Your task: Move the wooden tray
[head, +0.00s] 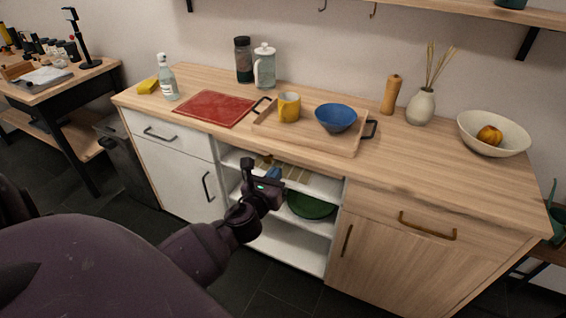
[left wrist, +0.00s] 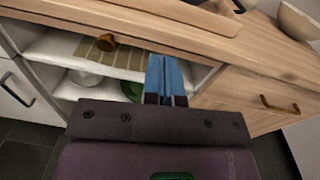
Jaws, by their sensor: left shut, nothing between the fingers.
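The wooden tray (head: 305,131) lies flat on the wooden countertop, with a dark handle at each end. A yellow mug (head: 289,108) and a blue bowl (head: 336,119) stand in it. The tray's edge also shows at the top of the left wrist view (left wrist: 185,13), with one dark handle near the top right. My left gripper (head: 268,167) is in front of the counter, below the tray's level, by the open shelves. Its blue fingers (left wrist: 164,72) are shut and empty, apart from the tray. My right gripper is not in view.
A red cutting board (head: 213,108) lies left of the tray. The countertop right of the tray is mostly clear. Open shelves below hold a green bowl (head: 311,205).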

